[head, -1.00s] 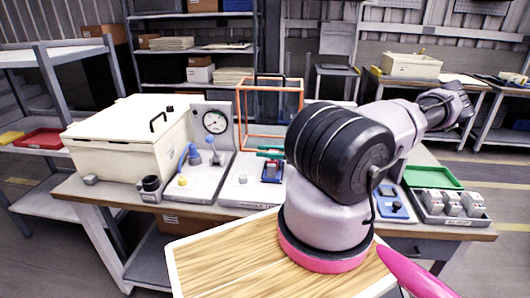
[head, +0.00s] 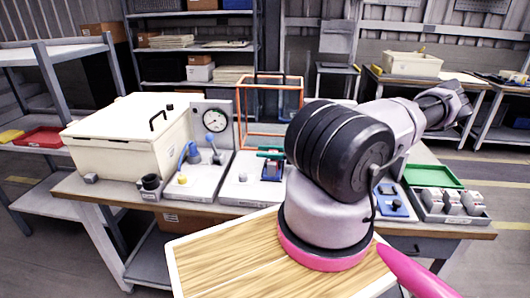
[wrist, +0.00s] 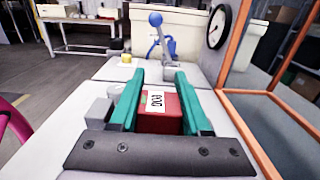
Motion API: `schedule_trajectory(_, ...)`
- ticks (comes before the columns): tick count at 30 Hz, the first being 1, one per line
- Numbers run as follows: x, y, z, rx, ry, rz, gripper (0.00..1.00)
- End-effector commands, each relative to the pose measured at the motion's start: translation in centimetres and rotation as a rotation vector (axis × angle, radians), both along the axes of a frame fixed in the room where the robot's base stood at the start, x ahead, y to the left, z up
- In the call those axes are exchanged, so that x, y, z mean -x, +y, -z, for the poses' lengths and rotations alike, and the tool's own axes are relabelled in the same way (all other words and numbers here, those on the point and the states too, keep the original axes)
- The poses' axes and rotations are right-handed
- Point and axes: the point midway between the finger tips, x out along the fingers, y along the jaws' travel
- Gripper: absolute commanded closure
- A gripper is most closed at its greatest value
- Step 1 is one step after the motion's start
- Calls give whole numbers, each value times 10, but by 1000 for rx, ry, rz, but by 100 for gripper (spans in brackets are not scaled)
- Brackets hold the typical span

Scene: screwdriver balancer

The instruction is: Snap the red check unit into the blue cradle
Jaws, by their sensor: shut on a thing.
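The red check unit (wrist: 158,112), a small red block with a white printed label, sits between the teal fingers of my gripper (wrist: 160,82) in the wrist view. The gripper is shut on it. In the head view, the teal fingers of my gripper (head: 269,154) show just above the blue cradle (head: 271,173), which stands on a light grey base plate. My arm hides part of that area. The cradle is hidden under the unit and fingers in the wrist view, so I cannot tell whether the unit is seated.
An orange open frame (head: 270,113) stands close behind. A dial gauge (head: 214,120) and a blue lever device (head: 190,155) are to the left, beside a large cream box (head: 128,140). At right are a green tray (head: 433,177) and a grey tray (head: 452,218) with several grey units.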

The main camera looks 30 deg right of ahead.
Motion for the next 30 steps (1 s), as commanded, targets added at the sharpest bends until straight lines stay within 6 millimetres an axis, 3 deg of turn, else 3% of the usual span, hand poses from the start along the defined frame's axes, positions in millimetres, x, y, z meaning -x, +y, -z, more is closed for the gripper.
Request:
schedule_trajectory(6, -2, 0, -4, -6, -5, 0, 100)
schedule_trajectory(7, -2, 0, -4, -6, -5, 0, 41)
schedule_trajectory(9, -1, 0, -3, -5, -5, 0, 18)
schedule_trajectory(20, 1, -3, -1, -2, -3, 1, 18)
schedule_trajectory(30, 30, -47, -1, -1, -2, 1, 18)
